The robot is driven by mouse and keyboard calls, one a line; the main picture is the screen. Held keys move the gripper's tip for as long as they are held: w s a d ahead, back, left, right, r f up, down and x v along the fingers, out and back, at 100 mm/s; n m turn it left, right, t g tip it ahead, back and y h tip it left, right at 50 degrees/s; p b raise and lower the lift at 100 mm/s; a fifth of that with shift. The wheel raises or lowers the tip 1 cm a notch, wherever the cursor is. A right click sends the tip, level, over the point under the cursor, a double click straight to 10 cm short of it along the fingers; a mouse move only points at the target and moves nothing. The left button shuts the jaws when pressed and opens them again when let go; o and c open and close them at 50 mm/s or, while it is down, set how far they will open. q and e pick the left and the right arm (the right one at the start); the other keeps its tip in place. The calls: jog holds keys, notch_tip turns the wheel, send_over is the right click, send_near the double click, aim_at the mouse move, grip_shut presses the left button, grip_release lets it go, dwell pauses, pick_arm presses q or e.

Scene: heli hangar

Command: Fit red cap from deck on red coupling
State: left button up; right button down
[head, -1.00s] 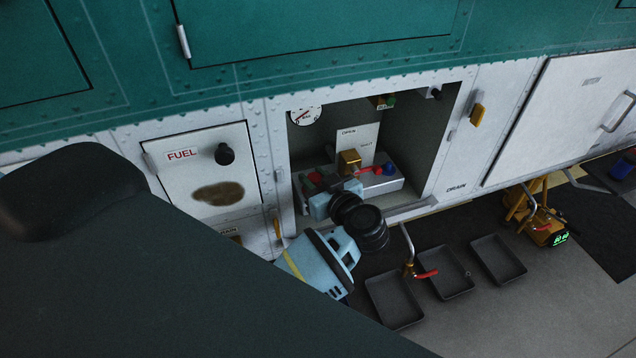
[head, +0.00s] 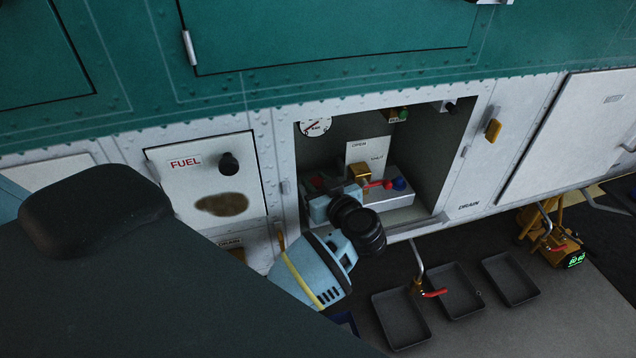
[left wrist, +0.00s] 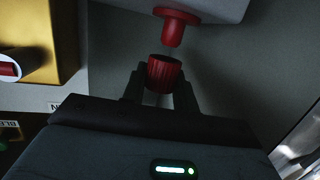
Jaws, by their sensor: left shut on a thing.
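The red cap (left wrist: 165,74), ribbed and short, is held between the two dark fingers of my left gripper (left wrist: 160,86) in the left wrist view. The red coupling (left wrist: 174,29), a round flange with a narrower stem, sticks out of a pale block just above the cap in that picture. A small gap shows between stem and cap, roughly in line. In the head view my left gripper (head: 322,207) reaches into the open bay; its fingertips and the cap are hard to make out there. My right gripper is not in view.
The open bay holds a gauge (head: 314,125), a brass block (head: 359,172), a red lever (head: 376,185) and a blue knob (head: 398,184). Several dark trays (head: 400,318) lie on the floor below. The FUEL panel (head: 186,190) is left of the bay.

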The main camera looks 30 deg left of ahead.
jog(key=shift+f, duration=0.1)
pick_arm(q)
jog(key=shift+d+f+p, duration=0.1)
jog(key=shift+f+p, duration=0.1)
jog(key=shift+p, duration=0.2)
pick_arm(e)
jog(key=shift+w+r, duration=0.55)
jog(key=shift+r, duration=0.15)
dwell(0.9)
pick_arm(q)
jog(key=shift+f, duration=1.45)
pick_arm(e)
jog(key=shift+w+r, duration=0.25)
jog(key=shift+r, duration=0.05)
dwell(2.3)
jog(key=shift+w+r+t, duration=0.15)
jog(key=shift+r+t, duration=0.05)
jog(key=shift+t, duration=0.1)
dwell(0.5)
pick_arm(q)
jog(key=o, duration=1)
